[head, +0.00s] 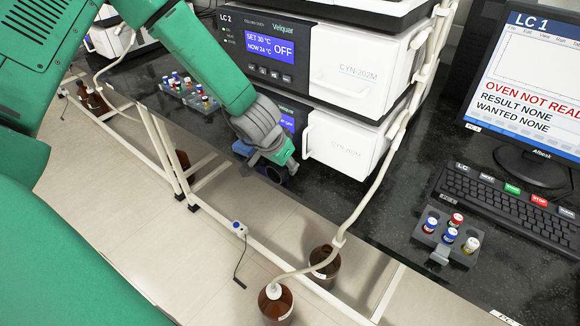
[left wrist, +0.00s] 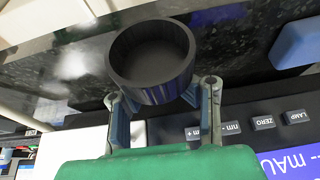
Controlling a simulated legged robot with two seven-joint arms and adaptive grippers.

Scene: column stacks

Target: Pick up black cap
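The black cap (left wrist: 152,60) is a round, ribbed, hollow cap. In the left wrist view its open side shows, and its lower part sits between the two finger pads of my left gripper (left wrist: 160,100). The pads appear to meet its ribbed sides, one on each side. In the head view my left gripper (head: 277,160) is at the bench's front edge, below the instrument stack. The dark cap (head: 277,173) shows small at its fingertips there, partly covered by them. My right gripper is not in view.
White-fronted instruments (head: 355,75) stand close behind my left gripper. A tube (head: 372,190) runs down to brown bottles (head: 325,262) below the bench. Racks of vials (head: 447,238) stand on the dark bench, one near the keyboard (head: 505,210) and monitor (head: 530,90).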

